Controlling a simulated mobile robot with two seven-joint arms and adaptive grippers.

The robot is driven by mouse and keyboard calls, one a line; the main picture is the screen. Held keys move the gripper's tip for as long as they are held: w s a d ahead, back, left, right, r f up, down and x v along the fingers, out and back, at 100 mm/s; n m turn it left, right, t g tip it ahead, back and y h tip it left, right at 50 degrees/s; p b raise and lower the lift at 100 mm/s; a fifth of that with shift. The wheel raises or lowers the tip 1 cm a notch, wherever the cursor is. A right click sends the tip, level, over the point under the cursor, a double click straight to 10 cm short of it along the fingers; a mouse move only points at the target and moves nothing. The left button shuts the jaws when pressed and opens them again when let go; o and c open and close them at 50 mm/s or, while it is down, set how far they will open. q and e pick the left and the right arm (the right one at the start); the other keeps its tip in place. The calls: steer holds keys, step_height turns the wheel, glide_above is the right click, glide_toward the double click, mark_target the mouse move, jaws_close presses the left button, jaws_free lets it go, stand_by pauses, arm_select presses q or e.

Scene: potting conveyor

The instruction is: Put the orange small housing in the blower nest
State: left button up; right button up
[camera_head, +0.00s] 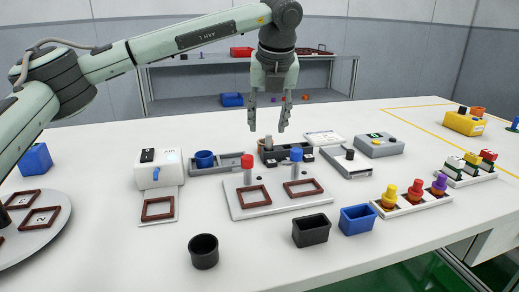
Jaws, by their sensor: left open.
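My left gripper (268,118) hangs pointing down with its two fingers apart, empty, above the back middle of the table. Just below it, a small orange piece (261,146) shows at the left end of a dark holder (288,155), partly hidden; I cannot tell for sure that it is the orange small housing. My right gripper is not in view.
A white plate (240,211) with two brown frames and red and blue-topped posts stands mid-table. Black cup (204,251), black bin (311,231) and blue bin (357,219) are in front. A grey tray (226,166) holds a blue cup.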

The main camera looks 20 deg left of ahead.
arm_select(q)
steer(key=p+x, duration=0.1)
steer(key=x, duration=0.5)
steer(key=shift+w+a+f, duration=0.1)
steer(key=shift+w+f, duration=0.15)
steer(key=shift+w, duration=0.05)
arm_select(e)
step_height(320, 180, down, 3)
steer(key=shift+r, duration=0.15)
arm_select(q)
steer(key=c, duration=0.7)
steer(key=shift+o, duration=0.2)
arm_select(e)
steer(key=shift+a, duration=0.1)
arm_select(q)
steer(key=shift+r, duration=0.2)
